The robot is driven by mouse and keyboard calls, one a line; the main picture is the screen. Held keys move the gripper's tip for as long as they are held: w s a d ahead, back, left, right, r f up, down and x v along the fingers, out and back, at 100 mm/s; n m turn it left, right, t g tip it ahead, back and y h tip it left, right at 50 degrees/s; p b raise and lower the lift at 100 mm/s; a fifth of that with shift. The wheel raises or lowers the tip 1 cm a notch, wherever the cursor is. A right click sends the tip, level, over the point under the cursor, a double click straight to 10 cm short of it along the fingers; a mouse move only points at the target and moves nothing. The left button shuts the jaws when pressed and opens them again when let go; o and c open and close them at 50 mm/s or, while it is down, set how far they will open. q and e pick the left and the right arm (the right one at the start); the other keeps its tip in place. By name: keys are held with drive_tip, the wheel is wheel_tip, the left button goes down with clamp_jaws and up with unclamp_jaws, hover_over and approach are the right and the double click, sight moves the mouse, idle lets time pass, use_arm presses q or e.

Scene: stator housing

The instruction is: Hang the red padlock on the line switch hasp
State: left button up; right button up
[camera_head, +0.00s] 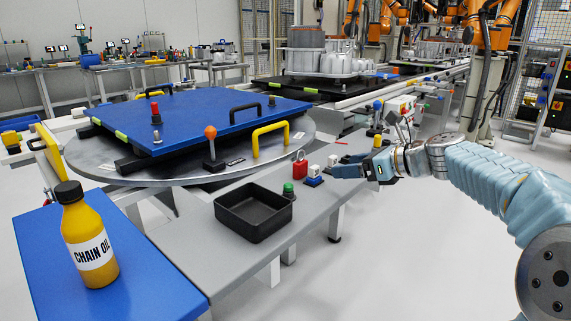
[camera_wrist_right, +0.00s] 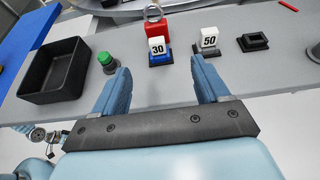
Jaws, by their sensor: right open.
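The red padlock (camera_head: 299,170) stands upright on the grey bench, its silver shackle on top. In the right wrist view the padlock (camera_wrist_right: 157,30) is just behind the white block marked 30. My right gripper (camera_head: 347,165) is open and empty, to the right of the padlock and apart from it. In the right wrist view the right gripper's fingers (camera_wrist_right: 160,75) point toward the block and padlock. A small white box with red and yellow parts (camera_head: 400,106) is farther along the bench; I cannot make out the hasp. My left gripper is not in view.
The 30 block (camera_wrist_right: 158,47) on a blue base and the 50 block (camera_wrist_right: 208,39) stand before my fingers. A green button (camera_head: 288,189) and black tray (camera_head: 254,225) are to the left. A round turntable (camera_head: 190,178) lies behind. A chain oil bottle (camera_head: 88,240) stands front left.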

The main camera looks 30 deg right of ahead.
sight(304, 179)
drive_tip(key=x, duration=0.9)
drive_tip(key=b+x, duration=0.1)
drive_tip(key=x, duration=0.4)
drive_tip(key=shift+w+a+r, duration=0.1)
drive_tip(key=shift+a+r, duration=0.05)
drive_tip(key=shift+a, duration=0.2)
drive_tip(key=c, duration=1.1)
